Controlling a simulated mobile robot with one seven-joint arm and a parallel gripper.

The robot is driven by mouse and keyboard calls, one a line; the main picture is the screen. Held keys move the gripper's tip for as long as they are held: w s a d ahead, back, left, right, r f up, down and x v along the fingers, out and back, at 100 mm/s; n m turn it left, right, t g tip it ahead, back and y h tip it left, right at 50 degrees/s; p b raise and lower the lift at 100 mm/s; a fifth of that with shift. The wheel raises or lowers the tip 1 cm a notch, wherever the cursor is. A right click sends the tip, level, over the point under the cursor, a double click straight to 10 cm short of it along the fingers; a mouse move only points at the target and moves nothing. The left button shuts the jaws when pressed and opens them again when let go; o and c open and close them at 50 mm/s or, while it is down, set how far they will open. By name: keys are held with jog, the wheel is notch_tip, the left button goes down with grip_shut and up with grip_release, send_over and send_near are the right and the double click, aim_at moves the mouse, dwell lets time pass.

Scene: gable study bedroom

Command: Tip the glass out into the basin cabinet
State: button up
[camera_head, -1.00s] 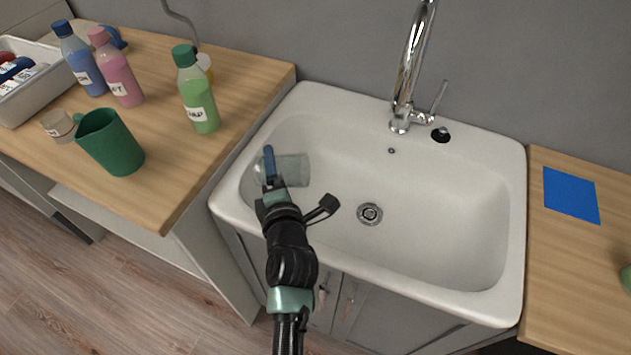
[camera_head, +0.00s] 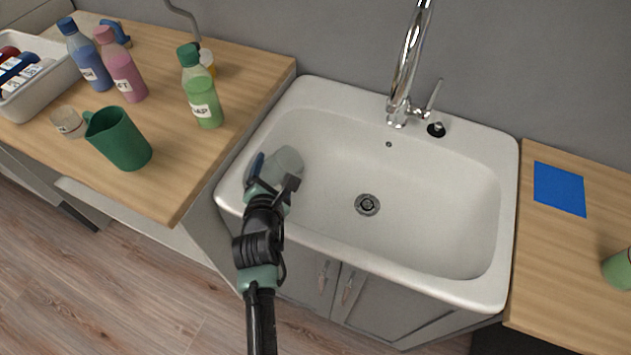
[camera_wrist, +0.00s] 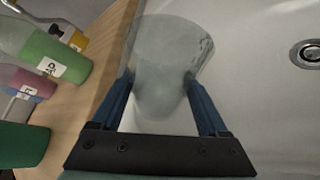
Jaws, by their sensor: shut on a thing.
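My gripper (camera_head: 270,171) is shut on a clear glass (camera_head: 286,161) over the left part of the white basin (camera_head: 430,233) of the basin cabinet (camera_head: 385,305). In the wrist view the glass (camera_wrist: 168,65) sits between the two blue fingers (camera_wrist: 162,105) of my gripper. It looks tilted, though its exact angle is hard to tell. I cannot make out any contents in it. The basin's drain (camera_head: 367,205) lies to the right of the glass and also shows in the wrist view (camera_wrist: 308,54).
The left counter (camera_head: 180,160) holds a green jug (camera_head: 120,140), a green bottle (camera_head: 203,95), pink and blue bottles, a small jar (camera_head: 68,121) and a white bin (camera_head: 40,92). A chrome tap (camera_head: 405,75) stands behind the basin. A blue sheet (camera_head: 559,189) lies on the right counter.

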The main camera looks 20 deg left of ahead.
jog(key=shift+r, duration=0.35)
jog(key=shift+s+a+f+n+h+b, duration=0.1)
jog(key=shift+a+f+n+h+b, duration=0.45)
jog(key=shift+f+n+h, duration=0.2)
jog(key=r+p, duration=0.1)
jog(key=r+n+p, duration=0.1)
jog(key=r+p, duration=0.1)
jog(key=shift+a+h, duration=0.25)
jog(key=shift+a, duration=0.15)
jog(key=shift+s+a+r+n+t+h+p, duration=0.15)
jog(key=shift+a+r+n+t+h+p, duration=0.25)
jog(key=shift+n, duration=0.35)
jog(key=shift+s+a+r+n+t+h+p, duration=0.15)
jog(key=shift+a+n+t+h+p, duration=0.15)
jog(key=shift+n+h, duration=0.35)
